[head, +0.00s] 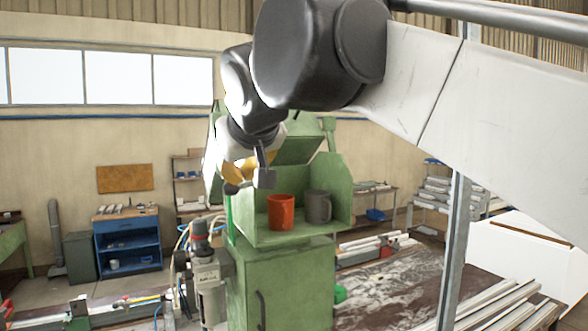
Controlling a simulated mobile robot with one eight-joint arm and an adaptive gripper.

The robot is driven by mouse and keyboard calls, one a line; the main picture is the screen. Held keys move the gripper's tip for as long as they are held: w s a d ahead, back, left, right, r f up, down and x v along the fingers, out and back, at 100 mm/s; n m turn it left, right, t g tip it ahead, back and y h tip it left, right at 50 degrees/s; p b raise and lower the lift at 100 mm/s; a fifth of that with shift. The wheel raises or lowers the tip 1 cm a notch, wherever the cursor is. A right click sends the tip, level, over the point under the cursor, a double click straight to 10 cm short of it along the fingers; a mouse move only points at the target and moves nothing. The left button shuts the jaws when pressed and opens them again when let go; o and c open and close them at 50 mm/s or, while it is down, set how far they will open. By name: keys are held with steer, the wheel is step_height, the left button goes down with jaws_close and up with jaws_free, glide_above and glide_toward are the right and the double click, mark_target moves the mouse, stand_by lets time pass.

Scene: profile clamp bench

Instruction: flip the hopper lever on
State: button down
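The green machine (285,285) stands in the middle of the head view, with a green cabinet below and an open shelf compartment above. My gripper (250,182) hangs in front of the upper left of this compartment, at the end of my arm. One dark finger with a square tip shows clearly. A yellow part (238,170) shows just behind or between the fingers; I cannot tell what it belongs to. I cannot make out the hopper lever with certainty; my arm and gripper cover part of the machine's upper left. Whether the gripper touches anything is unclear.
A red mug (281,212) and a grey mug (318,207) stand in the compartment, right of and below my gripper. An air regulator unit (207,275) with hoses is at the machine's left. Metal profiles (495,308) lie on the bench at right, near an upright post (456,250).

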step_height(320, 180, down, 5)
steer(key=n+t+h+b, duration=0.2)
steer(key=n+b, duration=0.1)
steer(key=n+t+h+b, duration=0.2)
steer(key=n+t+b, duration=0.1)
steer(key=n, duration=0.1)
steer(key=shift+w+d+f+t+h+b, duration=0.1)
steer(key=shift+t+h+b, duration=0.2)
steer(key=shift+w+d+f+n+t+b, duration=0.2)
steer(key=shift+d+f+n+t+b, duration=0.1)
steer(key=shift+n+t+b, duration=0.4)
steer(key=shift+w+d+n, duration=0.15)
steer(key=shift+d+n, duration=0.1)
steer(key=shift+n, duration=0.05)
steer(key=shift+f, duration=0.1)
steer(key=shift+w, duration=0.1)
